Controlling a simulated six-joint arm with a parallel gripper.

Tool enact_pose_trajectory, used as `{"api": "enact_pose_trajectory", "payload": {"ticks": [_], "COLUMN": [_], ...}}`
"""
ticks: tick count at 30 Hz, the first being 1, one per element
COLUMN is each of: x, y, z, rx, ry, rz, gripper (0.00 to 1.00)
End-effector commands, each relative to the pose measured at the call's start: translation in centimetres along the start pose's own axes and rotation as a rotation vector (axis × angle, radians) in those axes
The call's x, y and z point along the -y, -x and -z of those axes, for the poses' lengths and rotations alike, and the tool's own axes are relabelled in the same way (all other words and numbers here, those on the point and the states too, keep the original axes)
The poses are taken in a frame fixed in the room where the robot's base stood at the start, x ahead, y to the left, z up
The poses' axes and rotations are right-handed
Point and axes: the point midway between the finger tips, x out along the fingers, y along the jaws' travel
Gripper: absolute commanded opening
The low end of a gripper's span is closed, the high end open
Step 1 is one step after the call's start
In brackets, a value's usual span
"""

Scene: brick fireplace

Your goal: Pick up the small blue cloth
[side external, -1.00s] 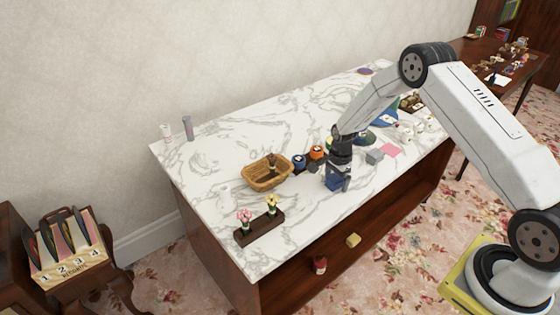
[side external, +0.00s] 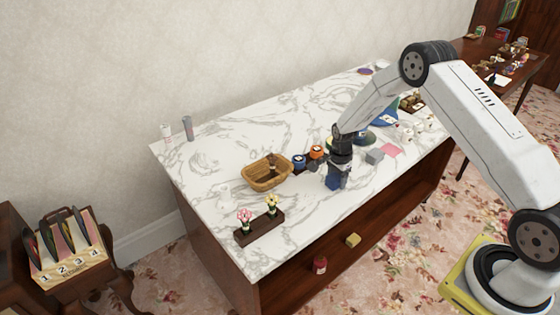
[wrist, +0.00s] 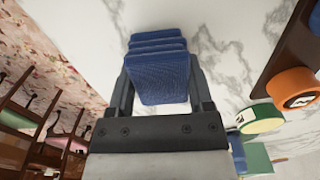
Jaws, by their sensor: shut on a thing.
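The small blue cloth (wrist: 158,70) is a folded, layered blue bundle with a woven texture. It fills the space between the two dark fingers of my gripper (wrist: 160,90) in the wrist view. In the side external view the cloth (side external: 333,183) shows as a small blue patch under my gripper (side external: 338,176), at the front part of the marble top. My gripper is shut on it, with a finger on each side. I cannot tell whether the cloth still touches the marble.
The marble-topped table (side external: 225,130) holds a wicker basket (side external: 266,184) left of my gripper. A dark rack with orange (side external: 317,152) and blue-topped items stands close by. A grey block (side external: 375,157) and pink square (side external: 391,149) lie right. A flower holder (side external: 258,228) is at front left.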

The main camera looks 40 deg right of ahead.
Motion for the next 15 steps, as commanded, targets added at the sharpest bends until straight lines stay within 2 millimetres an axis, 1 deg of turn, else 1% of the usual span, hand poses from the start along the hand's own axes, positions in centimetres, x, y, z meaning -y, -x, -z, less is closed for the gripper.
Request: {"api": "enact_pose_trajectory", "payload": {"ticks": [5,9,15], "x": [0.1,0.0,-1.7], "y": [1.3,2.9,4.9], "z": [0.0,0.0,-0.3], "rx": [0.0,0.0,0.0], "ry": [0.0,0.0,0.0], "rz": [0.002,0.001,0.001], "gripper": [0.12,0.12,0.12]}}
